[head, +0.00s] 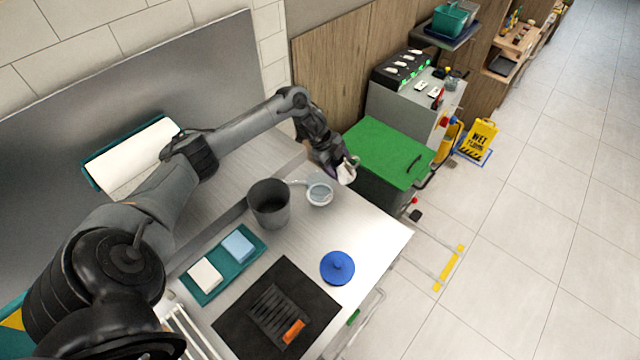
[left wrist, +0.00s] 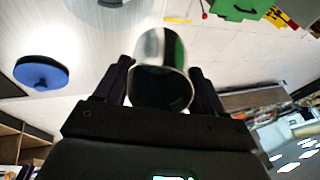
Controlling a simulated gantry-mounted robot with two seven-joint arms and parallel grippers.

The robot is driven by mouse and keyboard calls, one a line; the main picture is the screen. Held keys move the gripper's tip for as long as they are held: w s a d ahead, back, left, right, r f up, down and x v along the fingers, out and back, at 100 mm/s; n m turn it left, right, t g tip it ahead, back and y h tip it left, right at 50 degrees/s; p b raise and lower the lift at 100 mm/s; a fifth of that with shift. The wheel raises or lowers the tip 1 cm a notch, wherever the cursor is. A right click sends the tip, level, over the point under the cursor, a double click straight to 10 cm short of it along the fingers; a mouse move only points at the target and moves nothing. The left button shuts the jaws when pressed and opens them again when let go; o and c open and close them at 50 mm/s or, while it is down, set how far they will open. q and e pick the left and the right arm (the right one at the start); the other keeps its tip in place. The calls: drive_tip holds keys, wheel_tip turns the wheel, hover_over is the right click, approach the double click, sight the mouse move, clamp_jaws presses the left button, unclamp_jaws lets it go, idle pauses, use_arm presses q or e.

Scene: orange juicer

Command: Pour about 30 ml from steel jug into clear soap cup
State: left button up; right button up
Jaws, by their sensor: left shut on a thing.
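My left gripper (head: 338,168) is shut on the steel jug (head: 347,171), above the right back part of the steel counter. In the left wrist view the shiny jug (left wrist: 162,72) sits between the two fingers, with its dark opening or base facing the camera; I cannot tell which. The clear soap cup (head: 319,193) stands on the counter, below and left of the jug in the head view, with something pale blue in it. The jug is apart from the cup, and no stream of liquid shows. My right gripper is not in view.
A dark grey bin (head: 269,204) stands left of the cup. A blue lid (head: 337,268) lies nearer the front. A teal tray (head: 222,262) holds a blue and a white block. A black mat (head: 277,312) carries a slotted tool. A green-topped cart (head: 385,152) stands behind right.

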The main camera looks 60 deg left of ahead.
use_arm(q)
drive_tip(key=shift+s+a+t+h+b, duration=0.35)
drive_tip(key=shift+s+t, duration=0.25)
drive_tip(key=shift+s, duration=0.1)
drive_tip(key=shift+s+a+t, duration=0.15)
drive_tip(key=shift+s+t, duration=0.25)
drive_tip(key=shift+t, duration=0.1)
drive_tip(key=shift+s+f+t+h+b, duration=0.1)
drive_tip(key=shift+f+t+h+b, duration=0.25)
drive_tip(key=shift+f, duration=0.1)
drive_tip(key=shift+a+f, duration=0.1)
drive_tip(key=shift+s+a+f+t+h+b, duration=0.15)
drive_tip(key=shift+t+h+b, duration=0.3)
drive_tip(key=shift+t+b, duration=0.5)
drive_tip(key=shift+s+f+t+h+b, duration=0.15)
drive_tip(key=shift+t+h+b, duration=0.4)
drive_tip(key=shift+b, duration=0.75)
drive_tip(key=shift+s+a+f+t+h+b, duration=0.1)
drive_tip(key=shift+f+t+h+b, duration=0.2)
drive_tip(key=shift+t+b, duration=0.75)
drive_tip(key=shift+r+t+h+b, duration=0.3)
drive_tip(key=shift+t+h+b, duration=0.1)
drive_tip(key=shift+t+b, duration=0.35)
